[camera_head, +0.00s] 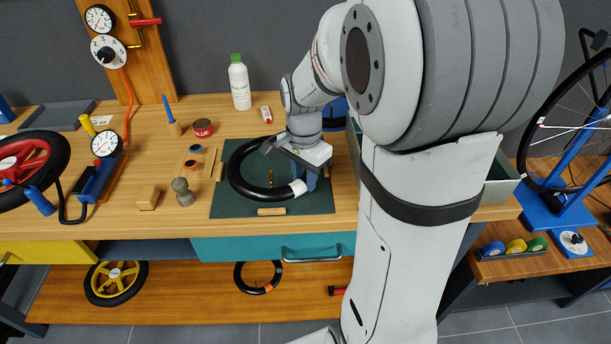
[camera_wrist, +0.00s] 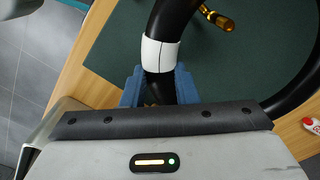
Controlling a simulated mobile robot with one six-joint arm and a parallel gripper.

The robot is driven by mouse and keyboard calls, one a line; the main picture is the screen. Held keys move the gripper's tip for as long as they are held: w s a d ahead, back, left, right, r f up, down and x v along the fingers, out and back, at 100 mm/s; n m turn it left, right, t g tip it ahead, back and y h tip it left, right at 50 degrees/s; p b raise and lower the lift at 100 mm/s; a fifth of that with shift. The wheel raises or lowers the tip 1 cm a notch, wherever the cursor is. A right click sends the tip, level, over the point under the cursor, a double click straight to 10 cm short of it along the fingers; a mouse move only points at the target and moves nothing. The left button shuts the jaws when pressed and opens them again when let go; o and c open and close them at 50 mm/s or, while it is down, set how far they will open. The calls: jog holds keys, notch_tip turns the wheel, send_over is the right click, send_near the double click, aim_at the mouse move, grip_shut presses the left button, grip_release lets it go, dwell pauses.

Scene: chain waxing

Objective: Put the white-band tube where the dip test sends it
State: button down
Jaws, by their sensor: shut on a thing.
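The white-band tube (camera_head: 236,178) is a black ring over the dark green mat (camera_head: 225,206) on the workbench. I cannot tell whether it rests on the mat or is just above it. Its white band (camera_head: 298,187) is at the ring's right side and shows large in the wrist view (camera_wrist: 160,52). My gripper (camera_head: 311,180) is shut on the tube right beside the band; its blue fingers (camera_wrist: 158,90) sit on either side of the black rubber. A grey-green open bin (camera_head: 503,184) stands to the right, mostly hidden behind my arm, so its contents are not visible.
A pump with gauge (camera_head: 100,165) and red-rimmed wheel (camera_head: 30,165) are left. A black ring (camera_head: 240,275) and yellow wheel (camera_head: 115,282) are on the lower shelf.

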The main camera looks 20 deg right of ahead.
jog(key=shift+s+f, duration=0.1)
jog(key=shift+f, duration=0.1)
jog(key=c, duration=1.1)
grip_release()
jog(key=shift+c, duration=0.2)
notch_tip(320, 180, up, 12)
jog(key=s+a+f+n+t, duration=0.1)
jog(key=s+a+f+n, duration=0.1)
jog(key=s+n, duration=0.4)
jog(key=s+a+f+n+t, duration=0.1)
jog(key=s+a+f+n, duration=0.1)
jog(key=s+n, duration=0.4)
jog(key=shift+s+a+f+n+t+p, duration=0.35)
jog(key=shift+s+f, duration=0.2)
jog(key=shift+f, duration=0.2)
